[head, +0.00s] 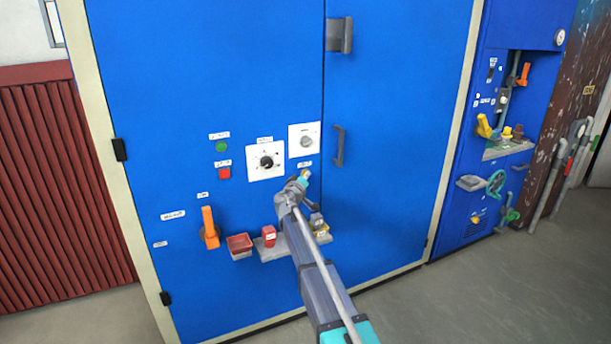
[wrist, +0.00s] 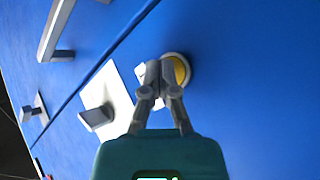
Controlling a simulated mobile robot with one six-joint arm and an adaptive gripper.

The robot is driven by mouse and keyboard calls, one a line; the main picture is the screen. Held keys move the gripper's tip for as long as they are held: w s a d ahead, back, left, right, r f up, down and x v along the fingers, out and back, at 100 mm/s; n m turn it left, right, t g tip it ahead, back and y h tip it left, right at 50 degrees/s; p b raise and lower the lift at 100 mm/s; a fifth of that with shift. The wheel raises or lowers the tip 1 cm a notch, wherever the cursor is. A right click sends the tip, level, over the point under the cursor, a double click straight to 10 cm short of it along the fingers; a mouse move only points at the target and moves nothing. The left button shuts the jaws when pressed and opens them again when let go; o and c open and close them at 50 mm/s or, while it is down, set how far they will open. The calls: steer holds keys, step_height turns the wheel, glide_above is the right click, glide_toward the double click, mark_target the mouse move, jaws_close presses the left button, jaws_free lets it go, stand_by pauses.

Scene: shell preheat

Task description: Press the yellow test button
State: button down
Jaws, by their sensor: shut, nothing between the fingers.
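The yellow test button (wrist: 182,70) shows in the wrist view as a round yellow disc in a pale ring on the blue panel. My gripper (wrist: 159,70) is shut and empty, with its fingertips in front of the button's left part. I cannot tell whether the fingertips touch it. In the head view my gripper (head: 304,176) is at the blue cabinet front, just below a small white label, and the button cannot be made out there. A white label beside the button is partly hidden by the fingers in the wrist view.
A knob on a white plate (head: 309,148) sits just above my gripper, with a black dial (head: 266,162) to its left. A door handle (head: 339,145) is to the right. A green button (head: 222,146), red button (head: 224,173) and orange lever (head: 209,228) are further left. A ledge (head: 280,252) lies below.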

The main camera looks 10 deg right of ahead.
steer(key=shift+s, duration=0.1)
steer(key=shift+s+d, duration=0.25)
steer(key=shift+s, duration=0.45)
stand_by(0.4)
steer(key=s, duration=0.1)
steer(key=s+d, duration=0.1)
steer(key=s, duration=0.2)
steer(key=shift+s+d, duration=0.3)
steer(key=shift+s, duration=0.1)
stand_by(0.7)
